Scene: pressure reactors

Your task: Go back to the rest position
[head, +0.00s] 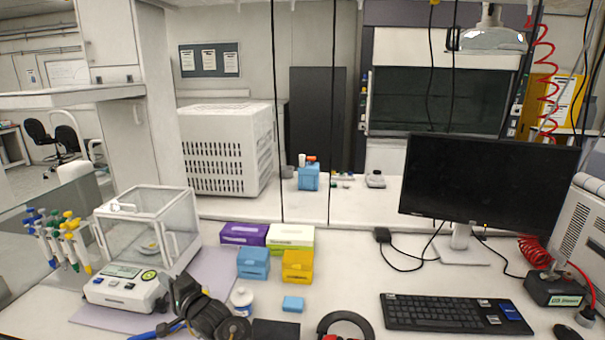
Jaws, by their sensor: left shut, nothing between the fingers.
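My left gripper (183,292) is at the lower left of the head view, dark and shut, with nothing held. It is in front of the right side of the white balance (120,288) with its glass draft shield, and left of a small white jar (242,301). I cannot tell whether it touches the balance. My right gripper is not in view.
Blue (253,263) and yellow (297,266) boxes stand mid-bench, with a small blue block (293,304) in front. Pipettes (62,240) hang at the left. A monitor (487,180) and keyboard (455,313) occupy the right. The bench between boxes and keyboard is largely clear.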

